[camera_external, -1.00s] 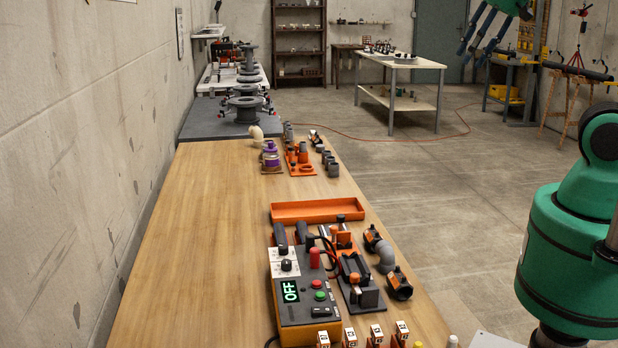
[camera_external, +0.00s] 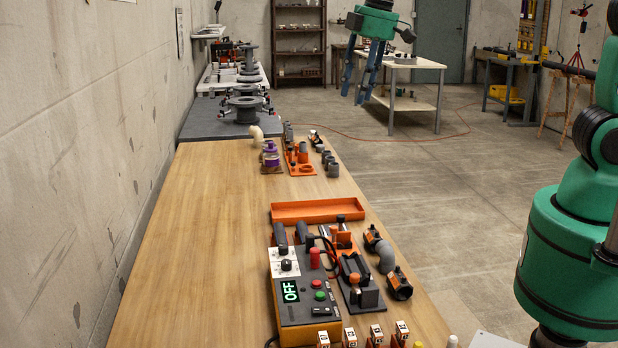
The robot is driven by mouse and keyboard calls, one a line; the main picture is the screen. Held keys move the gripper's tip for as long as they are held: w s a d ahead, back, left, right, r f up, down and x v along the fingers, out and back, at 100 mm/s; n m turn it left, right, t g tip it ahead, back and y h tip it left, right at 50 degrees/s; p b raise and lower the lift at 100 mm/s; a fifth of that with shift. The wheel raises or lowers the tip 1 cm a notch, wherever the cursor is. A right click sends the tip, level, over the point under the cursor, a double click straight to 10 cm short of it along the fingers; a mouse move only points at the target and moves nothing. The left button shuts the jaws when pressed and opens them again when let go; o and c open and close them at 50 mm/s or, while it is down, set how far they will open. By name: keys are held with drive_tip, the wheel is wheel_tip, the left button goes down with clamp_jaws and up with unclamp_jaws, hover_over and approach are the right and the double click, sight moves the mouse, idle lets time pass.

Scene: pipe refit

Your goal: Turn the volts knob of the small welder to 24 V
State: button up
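The small welder (camera_external: 306,306) is a grey and orange box at the near end of the wooden table, with a lit display (camera_external: 290,291) reading OFF. A black knob (camera_external: 286,265) sits on a white dial plate, and another black knob (camera_external: 282,250) sits on a plate behind it. I cannot read the plates to tell which is volts. The box also carries a red knob and red and green buttons. My gripper (camera_external: 362,86) hangs in the air, fingers down, beyond and above the welder, far from it. Its blue fingers are apart and nothing is between them.
An orange tray (camera_external: 318,210) lies behind the welder. A clamp fixture (camera_external: 357,285) and dark pipe fittings (camera_external: 398,284) stand to its right. Several small labelled blocks (camera_external: 376,334) line the front. The table's left half (camera_external: 190,250) is clear.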

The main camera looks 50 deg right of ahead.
drive_tip(key=w+a+f+n+g, duration=0.1)
drive_tip(key=w+a+f+n, duration=0.25)
drive_tip(key=a+f, duration=0.8)
drive_tip(key=n+g, duration=0.1)
drive_tip(key=n, duration=0.1)
hover_over(287, 261)
wheel_tip(287, 261, down, 10)
drive_tip(key=shift+h, duration=0.4)
wheel_tip(287, 261, down, 14)
drive_tip(key=b, duration=0.2)
drive_tip(key=shift+w+r+b, duration=0.1)
drive_tip(key=shift+r+b, duration=0.05)
drive_tip(key=shift+b, duration=0.2)
drive_tip(key=shift+c, duration=0.5)
clamp_jaws()
